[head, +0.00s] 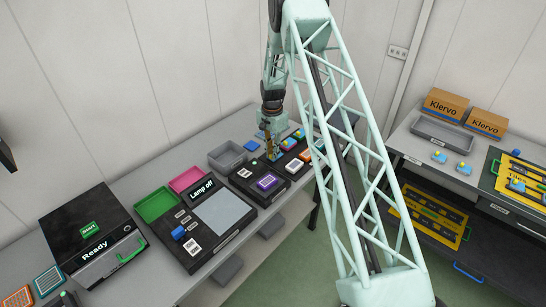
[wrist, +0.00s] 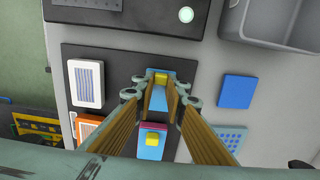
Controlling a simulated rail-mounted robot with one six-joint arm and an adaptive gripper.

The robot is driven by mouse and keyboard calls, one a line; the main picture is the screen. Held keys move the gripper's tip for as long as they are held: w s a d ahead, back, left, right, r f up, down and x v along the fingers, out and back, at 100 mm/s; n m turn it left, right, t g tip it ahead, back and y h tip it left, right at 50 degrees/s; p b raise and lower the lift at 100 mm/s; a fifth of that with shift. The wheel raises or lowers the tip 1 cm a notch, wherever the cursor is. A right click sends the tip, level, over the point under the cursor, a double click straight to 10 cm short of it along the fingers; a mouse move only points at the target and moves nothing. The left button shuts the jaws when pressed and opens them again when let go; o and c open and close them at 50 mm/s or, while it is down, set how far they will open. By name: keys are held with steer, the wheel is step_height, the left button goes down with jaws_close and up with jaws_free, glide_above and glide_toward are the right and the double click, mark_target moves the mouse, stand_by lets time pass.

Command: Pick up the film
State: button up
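I cannot tell for certain which item is the film. In the wrist view, the fingers of my gripper (wrist: 160,98) stand apart on either side of a blue piece with a yellow block (wrist: 161,77). Whether they press on it is not clear. In the head view, my gripper (head: 271,153) points down at the far end of the black panel (head: 243,184). A second blue piece with a magenta and yellow top (wrist: 152,139) lies just below in the wrist view. A white-framed striped card (wrist: 86,83) and an orange-framed card (wrist: 90,129) lie to the left.
A grey bin (head: 227,155) stands behind the panel. A flat blue square (wrist: 237,90) and a dotted blue tile (wrist: 230,136) lie right of my gripper in the wrist view. A "Lamp off" station (head: 202,188), green tray (head: 157,204) and pink tray (head: 187,179) share the bench.

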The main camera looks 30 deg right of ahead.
steer(key=shift+r, duration=0.15)
step_height(320, 180, up, 10)
steer(key=shift+b, duration=0.3)
stand_by(0.5)
steer(key=shift+s, duration=0.15)
stand_by(0.6)
